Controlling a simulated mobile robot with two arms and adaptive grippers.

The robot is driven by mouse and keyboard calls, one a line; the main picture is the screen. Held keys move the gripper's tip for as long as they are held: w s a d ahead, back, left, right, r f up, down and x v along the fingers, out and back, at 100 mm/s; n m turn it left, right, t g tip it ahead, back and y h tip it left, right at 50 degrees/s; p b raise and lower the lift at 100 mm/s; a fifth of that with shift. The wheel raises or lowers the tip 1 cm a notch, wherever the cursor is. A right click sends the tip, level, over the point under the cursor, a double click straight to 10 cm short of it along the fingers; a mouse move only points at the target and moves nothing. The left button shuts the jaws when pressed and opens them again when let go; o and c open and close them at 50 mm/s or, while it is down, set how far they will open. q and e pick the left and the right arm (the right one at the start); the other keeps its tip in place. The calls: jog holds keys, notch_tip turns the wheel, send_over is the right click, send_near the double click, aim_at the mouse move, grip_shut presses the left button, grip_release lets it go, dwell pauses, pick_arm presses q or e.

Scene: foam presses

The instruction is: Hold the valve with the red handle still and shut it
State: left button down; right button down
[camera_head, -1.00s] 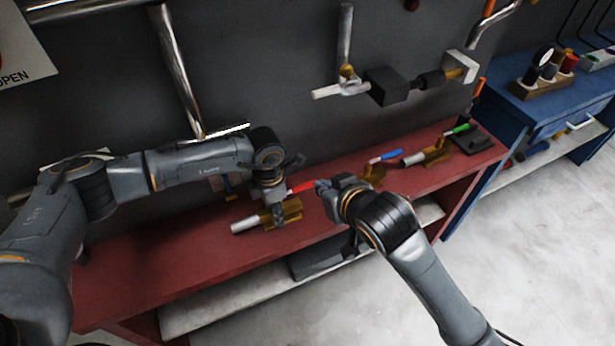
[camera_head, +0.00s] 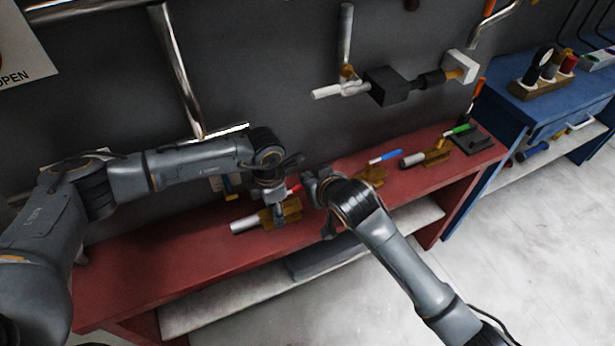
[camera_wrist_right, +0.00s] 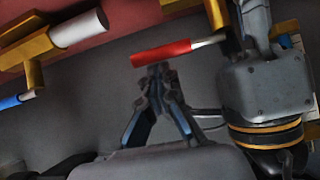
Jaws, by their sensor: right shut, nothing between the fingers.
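The valve with the red handle lies on the red bench; its brass body (camera_head: 292,209) and pale pipe end (camera_head: 243,226) show in the head view. My left gripper (camera_head: 279,213) comes down on the valve body and appears closed around it; the fingertips are partly hidden. The red handle (camera_head: 295,189) sticks out to the right, its outer end hidden by my right gripper (camera_head: 312,186). In the right wrist view, the right gripper (camera_wrist_right: 157,70) is shut and empty, its tips right by the red handle (camera_wrist_right: 160,53). Whether they touch is unclear.
On the red bench (camera_head: 150,265), a valve with a blue handle (camera_head: 385,156) and one with a green handle (camera_head: 456,130) lie to the right. A pipe assembly with a black block (camera_head: 386,86) is on the wall above. The bench's left part is clear.

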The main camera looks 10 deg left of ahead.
jog(key=shift+w+a+f, duration=0.15)
jog(key=shift+w+f, duration=0.05)
jog(key=shift+w, duration=0.05)
jog(key=shift+s+d, duration=0.25)
jog(key=shift+s, duration=0.3)
dwell(0.5)
jog(key=s, duration=0.7)
jog(key=shift+a, duration=0.25)
dwell(0.4)
jog(key=shift+s+d, duration=0.5)
jog(key=shift+s, duration=0.15)
